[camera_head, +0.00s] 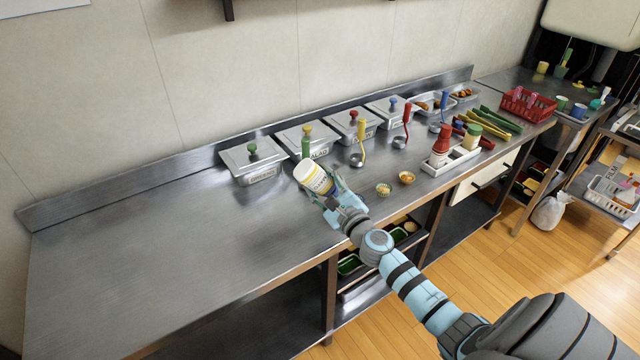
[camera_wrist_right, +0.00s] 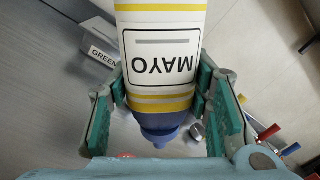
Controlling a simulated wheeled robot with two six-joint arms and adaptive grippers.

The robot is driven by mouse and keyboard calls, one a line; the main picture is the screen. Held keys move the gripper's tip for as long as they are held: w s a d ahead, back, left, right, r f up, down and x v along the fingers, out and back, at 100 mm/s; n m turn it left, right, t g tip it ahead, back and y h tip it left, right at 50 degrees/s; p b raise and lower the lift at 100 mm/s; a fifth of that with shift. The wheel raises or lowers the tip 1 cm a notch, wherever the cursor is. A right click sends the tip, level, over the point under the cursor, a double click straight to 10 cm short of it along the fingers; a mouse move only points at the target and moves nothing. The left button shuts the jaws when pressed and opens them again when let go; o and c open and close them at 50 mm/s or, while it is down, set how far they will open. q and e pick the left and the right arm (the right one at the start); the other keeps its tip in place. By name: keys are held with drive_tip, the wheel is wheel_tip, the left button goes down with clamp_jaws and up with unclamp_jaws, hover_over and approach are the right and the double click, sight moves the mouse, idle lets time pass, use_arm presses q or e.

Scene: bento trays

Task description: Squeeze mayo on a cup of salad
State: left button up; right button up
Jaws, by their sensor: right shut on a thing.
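The mayo bottle (camera_head: 309,174) is white with yellow bands and a label reading MAYO. My right gripper (camera_head: 331,196) is shut around it and holds it tilted above the front half of the counter. In the right wrist view the bottle (camera_wrist_right: 162,20) fills the middle between the fingers of the gripper (camera_wrist_right: 165,88), with its blue cap (camera_wrist_right: 160,128) toward the palm. My left gripper is not in view.
Lidded steel containers (camera_head: 252,160) with coloured knobs line the back of the counter (camera_head: 130,245). Ladles (camera_head: 357,160) stand before them. A white holder (camera_head: 452,162) with red and green-topped bottles is at right. The counter's left side is clear.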

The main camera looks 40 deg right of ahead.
sight(323, 172)
wheel_tip(323, 172, up, 4)
drive_tip(key=shift+f+p, duration=0.2)
drive_tip(key=shift+p, duration=0.85)
drive_tip(key=shift+f, duration=0.2)
drive_tip(key=n, duration=0.5)
drive_tip(key=shift+r, duration=0.4)
drive_tip(key=n, duration=0.3)
drive_tip(key=shift+r+y, duration=0.2)
drive_tip(key=shift+y, duration=0.1)
drive_tip(key=n, duration=0.3)
drive_tip(key=r+n, duration=0.1)
drive_tip(key=n, duration=0.3)
drive_tip(key=shift+r, duration=0.1)
drive_tip(key=n, duration=0.4)
drive_tip(key=r+n+y+p, duration=0.1)
drive_tip(key=n, duration=0.5)
drive_tip(key=shift+r, duration=0.25)
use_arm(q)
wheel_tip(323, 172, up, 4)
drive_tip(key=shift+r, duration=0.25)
use_arm(e)
drive_tip(key=n, duration=0.4)
drive_tip(key=shift+r+n, duration=0.3)
drive_tip(key=shift+n, duration=0.1)
